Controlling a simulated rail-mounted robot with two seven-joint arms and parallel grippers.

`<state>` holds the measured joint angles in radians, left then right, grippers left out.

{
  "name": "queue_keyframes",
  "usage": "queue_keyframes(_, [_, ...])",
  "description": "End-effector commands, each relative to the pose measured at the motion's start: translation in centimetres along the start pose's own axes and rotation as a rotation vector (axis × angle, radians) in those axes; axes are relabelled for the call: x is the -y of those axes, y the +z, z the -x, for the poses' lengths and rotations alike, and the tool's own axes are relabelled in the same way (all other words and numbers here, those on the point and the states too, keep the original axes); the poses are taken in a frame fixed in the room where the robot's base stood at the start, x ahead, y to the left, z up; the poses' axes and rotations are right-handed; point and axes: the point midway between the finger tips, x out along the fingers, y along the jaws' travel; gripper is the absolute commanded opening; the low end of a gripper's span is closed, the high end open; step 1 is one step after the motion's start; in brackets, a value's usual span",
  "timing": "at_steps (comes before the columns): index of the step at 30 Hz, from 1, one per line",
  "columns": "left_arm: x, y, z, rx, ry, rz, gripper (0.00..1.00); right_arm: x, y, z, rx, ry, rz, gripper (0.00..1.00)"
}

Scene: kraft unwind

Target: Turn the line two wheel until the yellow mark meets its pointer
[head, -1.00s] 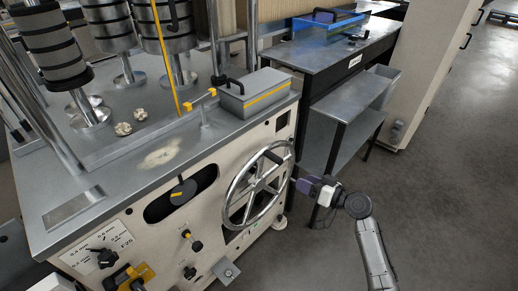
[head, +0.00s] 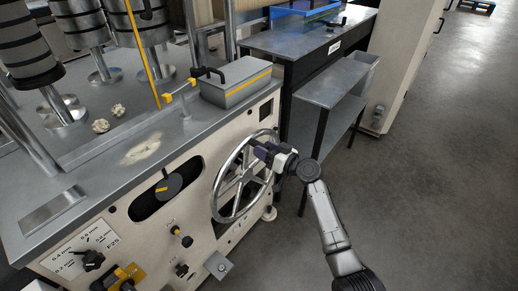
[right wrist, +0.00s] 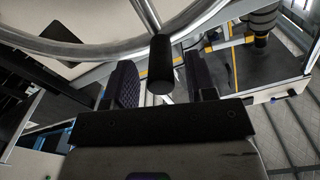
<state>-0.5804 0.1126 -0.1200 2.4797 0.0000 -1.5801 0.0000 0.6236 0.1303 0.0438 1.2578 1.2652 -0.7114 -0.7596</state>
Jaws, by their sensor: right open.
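The spoked metal hand wheel (head: 217,197) is on the cream front panel of the machine. Its black handle (right wrist: 160,65) stands out from the rim in the right wrist view; the gripper hides it in the head view. My right gripper (head: 262,150) is at the upper right of the wheel. In the right wrist view its two fingers (right wrist: 163,84) are open, one on each side of the handle, with gaps on both sides. A black dial (head: 171,185) with a yellow mark sits in a dark slot left of the wheel. My left gripper is out of view.
A grey box (head: 234,84) with a yellow stripe stands on the machine top above the wheel. A dark table (head: 300,42) and a lower grey shelf (head: 335,82) stand behind my right arm. Open floor (head: 440,180) lies to the right.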

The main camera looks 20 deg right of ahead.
Motion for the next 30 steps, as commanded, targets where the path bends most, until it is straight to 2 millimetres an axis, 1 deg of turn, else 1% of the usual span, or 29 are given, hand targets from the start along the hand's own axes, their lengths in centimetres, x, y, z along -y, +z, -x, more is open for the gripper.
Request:
queue_keyframes(1, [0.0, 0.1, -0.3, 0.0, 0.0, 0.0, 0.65, -0.1, 0.1, -0.7, -0.001, 0.0, 0.0, 0.51])
queue_keyframes(3, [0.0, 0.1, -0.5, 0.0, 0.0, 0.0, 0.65, -0.1, 0.1, -1.3, 0.0, 0.0, -0.001, 0.51])
queue_keyframes(7, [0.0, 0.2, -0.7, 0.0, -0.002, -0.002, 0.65, 0.0, 0.1, -2.2, 0.0, -0.001, -0.001, 0.51])
queue_keyframes(12, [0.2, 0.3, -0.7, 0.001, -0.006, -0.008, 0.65, 0.0, 0.0, -2.6, 0.001, 0.0, 0.0, 0.51])
queue_keyframes(20, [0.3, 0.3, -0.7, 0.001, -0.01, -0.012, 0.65, 0.0, 0.0, -2.6, 0.0, 0.0, 0.0, 0.5])
queue_keyframes(30, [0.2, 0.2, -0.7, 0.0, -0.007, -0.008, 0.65, 0.0, 0.0, -2.6, 0.0, 0.0, 0.0, 0.17])
